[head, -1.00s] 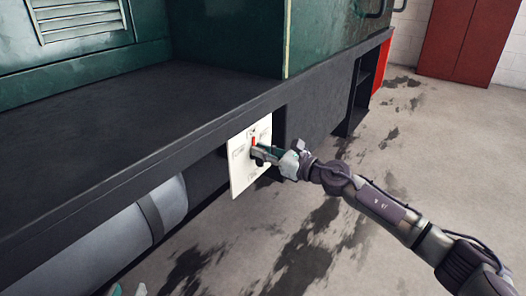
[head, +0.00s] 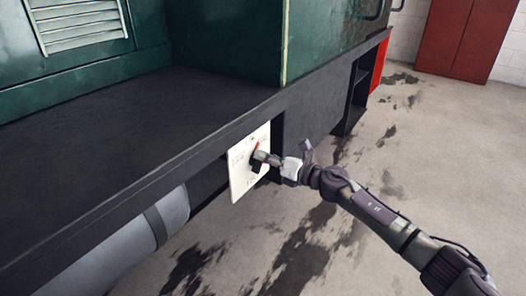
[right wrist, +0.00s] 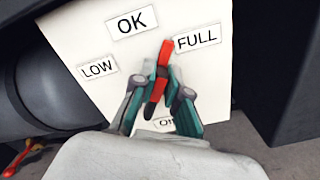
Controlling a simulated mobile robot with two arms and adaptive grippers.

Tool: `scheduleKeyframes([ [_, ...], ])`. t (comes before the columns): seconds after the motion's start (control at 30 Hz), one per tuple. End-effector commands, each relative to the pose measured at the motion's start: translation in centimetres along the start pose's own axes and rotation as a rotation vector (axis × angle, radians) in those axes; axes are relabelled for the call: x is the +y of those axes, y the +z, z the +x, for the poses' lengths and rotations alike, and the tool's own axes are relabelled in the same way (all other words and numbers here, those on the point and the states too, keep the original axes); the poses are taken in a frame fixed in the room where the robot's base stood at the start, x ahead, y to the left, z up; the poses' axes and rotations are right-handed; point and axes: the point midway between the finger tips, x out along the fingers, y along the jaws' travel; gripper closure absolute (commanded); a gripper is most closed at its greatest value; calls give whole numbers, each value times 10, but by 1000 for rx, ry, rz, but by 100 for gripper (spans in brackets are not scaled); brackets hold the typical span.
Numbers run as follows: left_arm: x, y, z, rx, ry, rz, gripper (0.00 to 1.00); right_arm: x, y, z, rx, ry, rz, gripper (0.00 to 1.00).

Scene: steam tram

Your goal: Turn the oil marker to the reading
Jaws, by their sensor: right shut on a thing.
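A white panel (head: 240,186) hangs on the side of the dark footplate; it also shows in the right wrist view (right wrist: 75,45). Its labels read LOW (right wrist: 97,69), OK (right wrist: 132,22) and FULL (right wrist: 198,40), with a lower label (right wrist: 164,123) partly hidden. The oil marker (right wrist: 164,55) is a red pointer with a dark band. Its tip points up between OK and FULL, nearer FULL. My right gripper (right wrist: 158,88) is shut on the marker, one finger on each side; in the head view it is at the panel (head: 258,160). My left gripper is out of view.
The dark footplate (head: 110,125) overhangs beside the panel, below a green body (head: 225,40). A grey cylinder (head: 115,240) lies under it to the left. An orange-red part (right wrist: 20,158) shows at the lower left of the wrist view. The stained floor (head: 400,160) is open on the right.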

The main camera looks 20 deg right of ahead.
Motion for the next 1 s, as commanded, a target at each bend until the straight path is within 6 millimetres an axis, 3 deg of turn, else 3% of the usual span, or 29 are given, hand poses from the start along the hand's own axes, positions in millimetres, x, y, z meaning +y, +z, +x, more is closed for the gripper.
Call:
scheduleKeyframes([
  [0.13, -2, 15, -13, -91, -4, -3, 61, -2, 2, 0, 0, -2, 127, 100],
  [0.3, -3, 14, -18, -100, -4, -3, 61, -5, 1, 0, -1, -2, 242, 100],
  [0.6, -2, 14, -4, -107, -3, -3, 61, -8, -1, 0, -1, -1, 363, 100],
  [1.0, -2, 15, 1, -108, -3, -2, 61, -10, -2, 0, -1, -1, 396, 100],
])
